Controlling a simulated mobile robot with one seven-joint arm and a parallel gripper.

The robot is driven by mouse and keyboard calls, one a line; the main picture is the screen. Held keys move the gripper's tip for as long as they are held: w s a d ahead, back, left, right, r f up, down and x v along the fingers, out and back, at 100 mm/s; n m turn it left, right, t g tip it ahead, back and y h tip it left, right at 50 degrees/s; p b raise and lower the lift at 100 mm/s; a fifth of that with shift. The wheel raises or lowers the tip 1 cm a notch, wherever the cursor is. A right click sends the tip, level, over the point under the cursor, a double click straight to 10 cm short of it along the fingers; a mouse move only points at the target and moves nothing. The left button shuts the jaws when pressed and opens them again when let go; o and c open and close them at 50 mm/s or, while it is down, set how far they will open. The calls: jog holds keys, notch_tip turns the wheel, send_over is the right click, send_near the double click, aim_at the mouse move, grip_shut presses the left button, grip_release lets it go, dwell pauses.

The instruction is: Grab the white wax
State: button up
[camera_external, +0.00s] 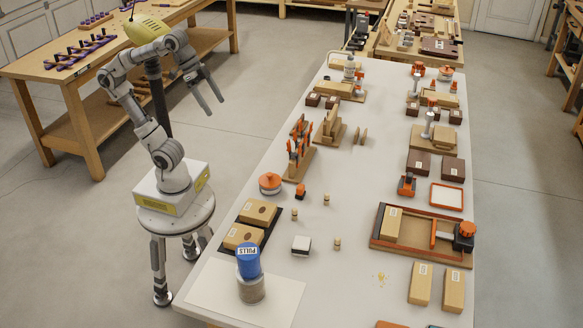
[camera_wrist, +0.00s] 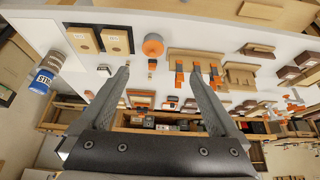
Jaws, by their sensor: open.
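A small white block with a dark lower edge (camera_external: 301,246) sits on the light bench top, right of two tan wooden blocks; it may be the white wax. A small whitish item in the wrist view (camera_wrist: 104,70) seems to be the same block, left of my left finger. My gripper (camera_external: 213,99) is raised in the air over the floor, left of the bench and well apart from the block. Its two fingers (camera_wrist: 160,72) are spread, with nothing held between them.
A blue-lidded jar (camera_external: 250,274) stands on a white sheet at the bench's near left. Tan blocks on a dark tray (camera_external: 256,213), an orange round lid (camera_external: 270,183), small pegs (camera_external: 337,243) and an orange-and-wood rack (camera_external: 299,150) surround the block. A framed wooden fixture (camera_external: 420,236) lies right.

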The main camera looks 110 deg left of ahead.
notch_tip(320, 180, up, 9)
jog(key=w+p, duration=0.3)
jog(key=w+d+r+p, duration=0.2)
jog(key=w+d+p, duration=0.1)
jog(key=w, duration=0.4)
jog(key=w+d+r+p, duration=0.1)
jog(key=w+d+p, duration=0.25)
jog(key=w, duration=0.35)
jog(key=n+g+p, duration=0.1)
jog(key=p, duration=0.8)
send_over(301, 242)
jog(key=s, duration=0.2)
jog(key=shift+y, duration=0.3)
notch_tip(301, 242, down, 34)
jog(key=shift+w+d+r, duration=0.1)
jog(key=shift+d+r, duration=0.05)
jog(key=shift+b+x, duration=0.65)
jog(key=shift+x, duration=2.35)
jog(key=shift+s, duration=0.2)
jog(key=c, duration=1.5)
